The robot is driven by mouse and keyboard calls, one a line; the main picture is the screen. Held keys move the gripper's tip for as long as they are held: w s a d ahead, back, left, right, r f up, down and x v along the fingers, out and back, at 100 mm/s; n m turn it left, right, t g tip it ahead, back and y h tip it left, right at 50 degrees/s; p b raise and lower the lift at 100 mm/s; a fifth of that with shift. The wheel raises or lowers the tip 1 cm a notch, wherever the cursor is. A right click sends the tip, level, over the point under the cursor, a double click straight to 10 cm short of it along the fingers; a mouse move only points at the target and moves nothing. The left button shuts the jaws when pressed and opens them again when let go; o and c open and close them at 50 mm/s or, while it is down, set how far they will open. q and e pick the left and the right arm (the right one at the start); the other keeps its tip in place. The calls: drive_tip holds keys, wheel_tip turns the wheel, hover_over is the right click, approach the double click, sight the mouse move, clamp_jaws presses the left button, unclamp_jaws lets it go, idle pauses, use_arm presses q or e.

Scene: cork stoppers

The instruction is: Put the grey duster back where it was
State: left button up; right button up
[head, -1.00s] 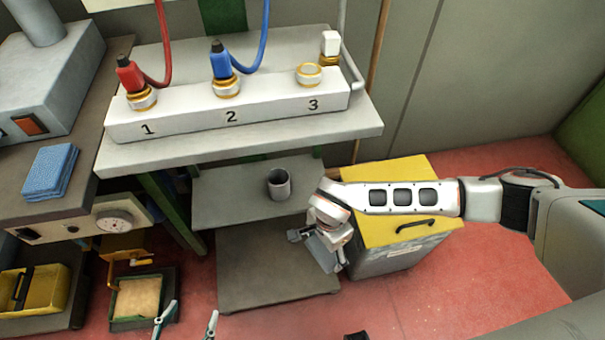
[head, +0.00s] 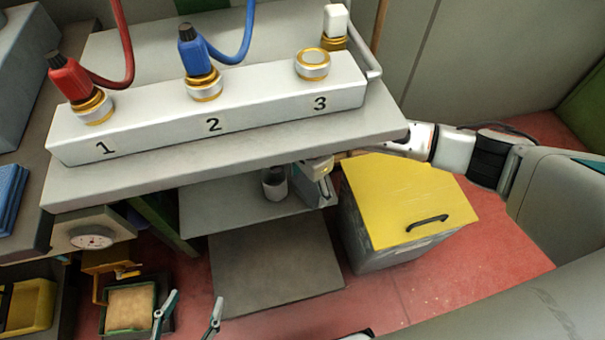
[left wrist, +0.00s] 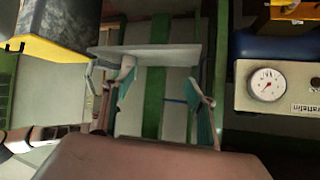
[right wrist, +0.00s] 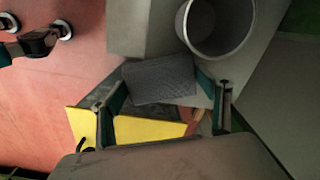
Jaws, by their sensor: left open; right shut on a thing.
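The grey duster (right wrist: 160,82) is a dark, textured cloth held between the fingertips of my right gripper (right wrist: 163,90) in the right wrist view. In the head view my right gripper (head: 312,184) reaches in under the bench top at the right end of the middle shelf (head: 225,208), just right of the grey cup (head: 274,184). The cup (right wrist: 222,22) also shows beyond the duster in the right wrist view. I cannot clearly make out the duster in the head view. My left gripper (head: 191,311) is open and empty at the bottom, and shows in the left wrist view (left wrist: 160,92).
The bench top (head: 240,165) overhangs the shelf and hides part of my right arm. A bin with a yellow lid (head: 405,195) stands right of the shelf. A low shelf (head: 275,270) is bare. The numbered white block (head: 250,118) holds red and blue plugs.

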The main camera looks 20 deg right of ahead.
sight(304, 176)
drive_tip(key=w, duration=0.3)
drive_tip(key=w+b, duration=0.1)
drive_tip(key=shift+w+f, duration=0.2)
drive_tip(key=shift+f, duration=0.1)
drive_tip(key=shift+w, duration=0.25)
drive_tip(key=shift+f+b, duration=0.3)
drive_tip(key=shift+b, duration=0.05)
wheel_tip(304, 176, down, 3)
drive_tip(key=shift+s+r+b, duration=0.15)
drive_tip(key=shift+r+b, duration=0.05)
drive_tip(key=shift+b, duration=0.3)
drive_tip(key=shift+w, duration=0.2)
drive_tip(key=shift+c, duration=0.4)
drive_tip(key=shift+r, duration=0.15)
drive_tip(key=shift+f, duration=0.25)
use_arm(q)
drive_tip(key=shift+n+t+h, duration=0.4)
drive_tip(key=shift+n+t, duration=0.1)
drive_tip(key=w+d+r, duration=0.2)
drive_tip(key=d, duration=0.1)
drive_tip(key=shift+r, duration=0.25)
use_arm(e)
drive_tip(key=o, duration=1)
